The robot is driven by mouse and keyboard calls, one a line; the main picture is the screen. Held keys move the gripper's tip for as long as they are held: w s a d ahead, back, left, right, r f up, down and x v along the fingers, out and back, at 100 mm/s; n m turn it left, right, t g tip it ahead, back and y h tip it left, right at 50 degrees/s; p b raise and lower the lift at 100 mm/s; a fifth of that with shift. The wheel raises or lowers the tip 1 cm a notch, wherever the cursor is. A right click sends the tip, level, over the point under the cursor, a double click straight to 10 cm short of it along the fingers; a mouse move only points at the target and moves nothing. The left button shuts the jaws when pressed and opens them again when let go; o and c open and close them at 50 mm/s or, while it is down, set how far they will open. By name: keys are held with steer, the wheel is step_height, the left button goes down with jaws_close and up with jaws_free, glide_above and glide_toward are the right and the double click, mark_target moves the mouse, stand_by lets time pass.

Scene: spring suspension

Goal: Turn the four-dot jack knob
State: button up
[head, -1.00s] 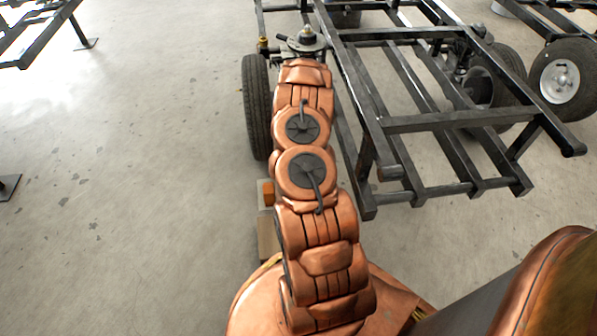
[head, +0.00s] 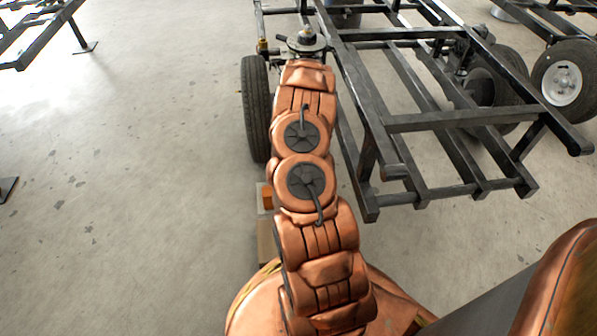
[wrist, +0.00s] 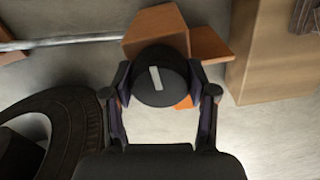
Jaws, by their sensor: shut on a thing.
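A round black knob (wrist: 160,80) with a white stripe across its face sits between the fingers of my gripper (wrist: 160,86) in the wrist view. The fingers are shut on it, one on its left side and one on its right. No dots can be made out on the knob. An orange jack body (wrist: 158,26) shows just behind the knob, with another orange part to its right. In the head view my arm reaches forward to the left side of the frame, and the gripper and knob are hidden.
A black tyre (wrist: 62,120) lies close at the left in the wrist view. A wooden block (wrist: 262,60) stands at the right, and a metal bar (wrist: 60,41) runs along the upper left. In the head view the black steel frame (head: 440,122) fills the right; the floor at left is open.

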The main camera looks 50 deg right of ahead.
steer(key=shift+w, duration=0.2)
steer(key=o, duration=1)
steer(key=shift+o, duration=0.8)
steer(key=shift+s, duration=0.15)
steer(key=shift+r, duration=0.1)
step_height(320, 180, up, 12)
